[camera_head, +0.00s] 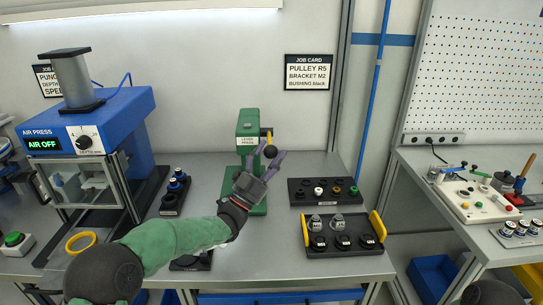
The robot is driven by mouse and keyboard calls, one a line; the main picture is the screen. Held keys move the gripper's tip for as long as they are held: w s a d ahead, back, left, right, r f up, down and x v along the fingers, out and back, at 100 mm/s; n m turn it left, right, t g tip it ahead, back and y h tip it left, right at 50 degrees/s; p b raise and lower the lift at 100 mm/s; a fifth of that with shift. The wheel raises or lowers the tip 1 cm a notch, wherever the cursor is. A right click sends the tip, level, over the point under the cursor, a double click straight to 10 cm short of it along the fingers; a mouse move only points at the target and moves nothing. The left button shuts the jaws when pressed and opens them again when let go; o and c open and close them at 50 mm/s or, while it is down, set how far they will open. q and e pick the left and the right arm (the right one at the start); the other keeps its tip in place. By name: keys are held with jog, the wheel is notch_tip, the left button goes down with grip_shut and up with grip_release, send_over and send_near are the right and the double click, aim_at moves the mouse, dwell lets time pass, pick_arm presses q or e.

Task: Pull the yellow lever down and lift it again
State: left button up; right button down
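The green lever press (248,128) stands on the grey bench near the middle of the head view. Its yellow lever (264,134) is at the right side of the press head, with a black ball knob (270,151) at its end. My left gripper (270,156) reaches up from the lower left, in front of the press. Its two purple fingers are spread, one on each side of the knob. I cannot tell whether they touch it. The gripper and forearm hide part of the press column and base. My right gripper is not in view.
A blue air press (95,120) reading AIR OFF stands at the left. A black tray with yellow handles (377,226) and a black rack of small parts (302,195) lie right of the lever press. A second bench (420,170) is at the far right, beyond a gap.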

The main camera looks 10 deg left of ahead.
pick_arm(q)
jog(key=v, duration=1.2)
